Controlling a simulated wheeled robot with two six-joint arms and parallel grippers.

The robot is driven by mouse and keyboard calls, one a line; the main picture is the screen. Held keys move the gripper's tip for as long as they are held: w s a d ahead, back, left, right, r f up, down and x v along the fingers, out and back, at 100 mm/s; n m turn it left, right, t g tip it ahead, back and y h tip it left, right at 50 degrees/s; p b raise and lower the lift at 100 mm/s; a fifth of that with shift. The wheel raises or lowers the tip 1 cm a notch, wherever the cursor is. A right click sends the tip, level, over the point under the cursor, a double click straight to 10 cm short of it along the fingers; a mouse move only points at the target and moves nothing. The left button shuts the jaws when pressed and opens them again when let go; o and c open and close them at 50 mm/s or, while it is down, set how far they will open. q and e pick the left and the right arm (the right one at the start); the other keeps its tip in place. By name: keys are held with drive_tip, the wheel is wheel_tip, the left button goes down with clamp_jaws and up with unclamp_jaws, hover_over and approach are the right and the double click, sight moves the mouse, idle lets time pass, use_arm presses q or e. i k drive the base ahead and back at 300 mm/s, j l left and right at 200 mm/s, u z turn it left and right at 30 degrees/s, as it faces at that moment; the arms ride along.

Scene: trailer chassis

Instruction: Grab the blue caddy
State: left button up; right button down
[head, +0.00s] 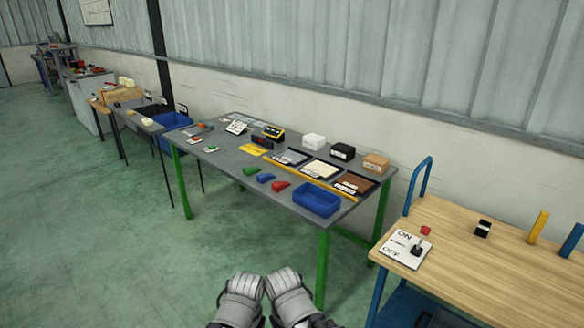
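A blue open-topped caddy (317,199) sits on the grey table (225,160) with green legs, near its front right corner. It looks empty. Another larger blue bin (172,121) stands farther left, beyond this table's far left end; I cannot tell which one is called the caddy. The grey ends of my two arms show side by side at the bottom of the head view, left (246,284) and right (284,281). They are well apart from both blue containers. Their fingers cannot be made out, and I see nothing held.
Green, blue and red small pieces (265,178) lie left of the caddy. A yellow strip (310,180) and flat trays (325,169) lie behind it. A wooden bench (480,265) with blue rails stands at right. The green floor at left is open.

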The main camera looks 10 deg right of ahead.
sight(322, 203)
drive_tip(key=i+z, duration=0.5)
drive_tip(key=i+j+z, duration=0.1)
drive_tip(key=i+z, duration=0.35)
